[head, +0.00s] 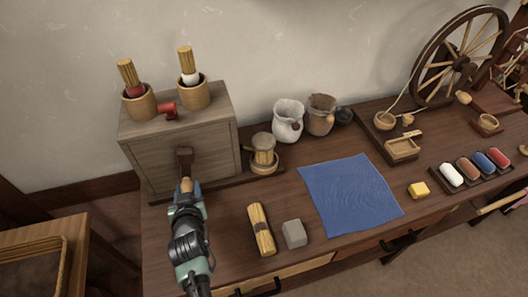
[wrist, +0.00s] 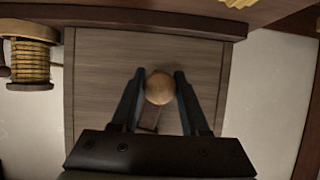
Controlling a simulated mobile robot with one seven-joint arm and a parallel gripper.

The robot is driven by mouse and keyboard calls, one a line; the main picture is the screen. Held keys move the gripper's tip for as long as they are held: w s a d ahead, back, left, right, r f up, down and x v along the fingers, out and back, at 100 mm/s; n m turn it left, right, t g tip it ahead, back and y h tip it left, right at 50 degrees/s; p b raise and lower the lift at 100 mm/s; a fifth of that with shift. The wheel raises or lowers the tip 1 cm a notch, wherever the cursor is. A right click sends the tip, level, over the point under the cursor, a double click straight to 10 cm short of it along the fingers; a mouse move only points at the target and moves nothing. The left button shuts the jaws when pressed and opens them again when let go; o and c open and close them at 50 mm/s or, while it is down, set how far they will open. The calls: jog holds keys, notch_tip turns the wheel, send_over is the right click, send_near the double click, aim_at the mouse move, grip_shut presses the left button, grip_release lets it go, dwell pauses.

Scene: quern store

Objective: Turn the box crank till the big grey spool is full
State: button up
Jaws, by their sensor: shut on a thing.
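The grey-brown wooden box (head: 215,140) stands at the left end of the bench. Its crank (head: 184,157) is a dark arm on the front face with a round wooden knob (head: 186,184). My gripper (head: 186,193) is shut on this knob; in the wrist view the knob (wrist: 159,88) sits between the two fingers, and the crank arm (wrist: 150,118) shows partly behind it. A spool-like wooden piece (head: 263,152) stands right of the box; the wrist view shows it wound with tan cord (wrist: 30,62). I cannot make out a clearly grey spool.
Two wooden cups (head: 141,104) (head: 194,93) holding bundles and a small red piece (head: 168,108) top the box. A straw bundle (head: 261,229), grey block (head: 294,234) and blue cloth (head: 350,194) lie to the right. Two sacks (head: 288,121) (head: 321,114) stand behind.

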jog(key=shift+s+a+r, duration=0.1)
jog(key=shift+a+r, duration=0.35)
jog(key=shift+a, duration=0.35)
jog(key=o, duration=1.2)
jog(key=shift+d+f, duration=0.15)
jog(key=shift+d, duration=0.05)
jog(key=shift+c, duration=0.2)
jog(key=shift+s+d, duration=0.1)
jog(key=p+v, duration=0.5)
jog(key=v, duration=0.1)
jog(key=shift+s+p, duration=0.3)
jog(key=shift+s, duration=0.05)
jog(key=shift+d, duration=0.15)
